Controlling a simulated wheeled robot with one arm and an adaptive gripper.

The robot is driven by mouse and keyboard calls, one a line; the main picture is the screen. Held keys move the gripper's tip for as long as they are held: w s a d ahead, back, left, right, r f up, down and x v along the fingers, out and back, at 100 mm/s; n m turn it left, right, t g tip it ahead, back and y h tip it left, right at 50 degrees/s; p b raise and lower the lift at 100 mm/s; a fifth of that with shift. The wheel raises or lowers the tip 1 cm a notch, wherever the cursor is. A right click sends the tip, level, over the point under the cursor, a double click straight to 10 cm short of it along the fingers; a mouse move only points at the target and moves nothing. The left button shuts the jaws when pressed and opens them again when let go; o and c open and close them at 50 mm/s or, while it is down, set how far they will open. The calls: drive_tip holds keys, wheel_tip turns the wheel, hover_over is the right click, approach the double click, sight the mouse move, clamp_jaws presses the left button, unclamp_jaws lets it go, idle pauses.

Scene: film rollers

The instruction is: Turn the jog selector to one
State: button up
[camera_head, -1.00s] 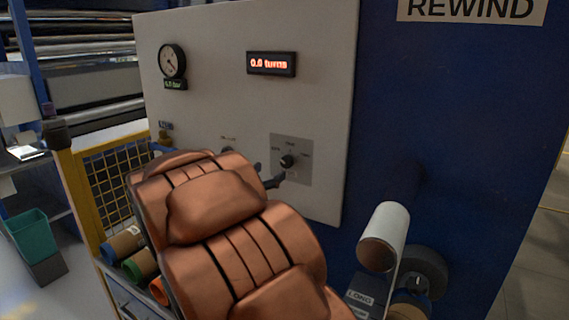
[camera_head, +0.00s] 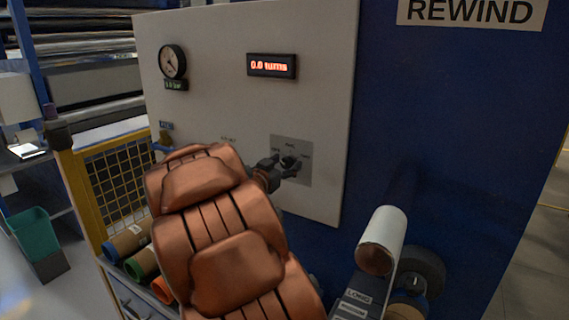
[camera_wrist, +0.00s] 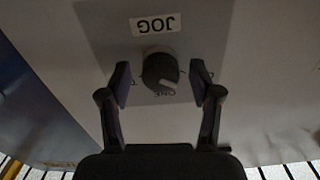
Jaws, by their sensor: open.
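The jog selector is a dark round knob (camera_wrist: 160,72) on a grey plate (camera_wrist: 95,32) with an upside-down JOG label (camera_wrist: 155,24) in the wrist view. A pale pointer mark on the knob's face lies toward its lower right, near small lettering that is hard to read. My gripper (camera_wrist: 161,80) is open, with one finger on each side of the knob and a visible gap at each side. In the head view my gripper (camera_head: 283,168) is at the plate (camera_head: 306,178) and partly covers the knob and its lettering.
A red-lit display (camera_head: 271,65) reads 0.0 turns, and a round gauge (camera_head: 172,61) is at the panel's upper left. A white roll (camera_head: 385,232) sticks out at right. A yellow mesh guard (camera_head: 76,190) and several coloured rolls are at left.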

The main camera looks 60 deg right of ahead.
drive_tip(key=c, duration=1.1)
drive_tip(key=shift+c, duration=0.2)
